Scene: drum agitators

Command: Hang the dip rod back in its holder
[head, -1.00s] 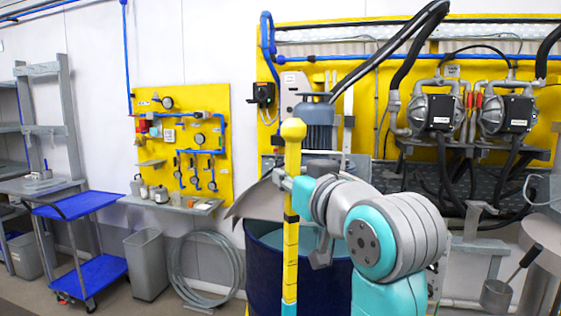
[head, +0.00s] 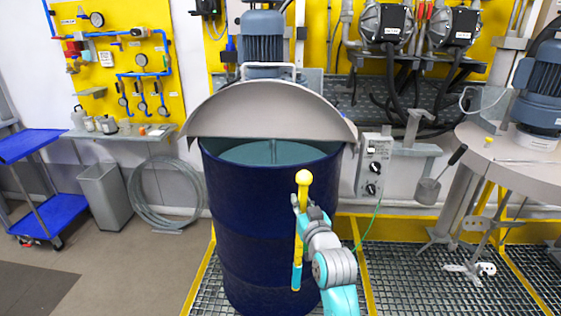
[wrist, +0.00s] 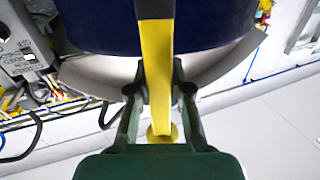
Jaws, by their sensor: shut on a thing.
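The dip rod is a yellow rod (head: 298,240) with a ball top and a blue lower end. My gripper (head: 297,205) is shut on it just below the ball. The rod hangs nearly upright in front of the dark blue drum (head: 250,220), outside it. In the wrist view the rod (wrist: 157,75) runs between both fingers (wrist: 158,95), with its ball beyond them. The drum's half-raised grey lid (head: 270,110) stands behind the open top, where blue-green liquid shows. I cannot tell which fitting is the rod's holder.
A second drum lid with a motor (head: 535,150) is at the right. A bin (head: 105,195) and coiled hose (head: 168,195) are at the left. Grating covers the floor ahead.

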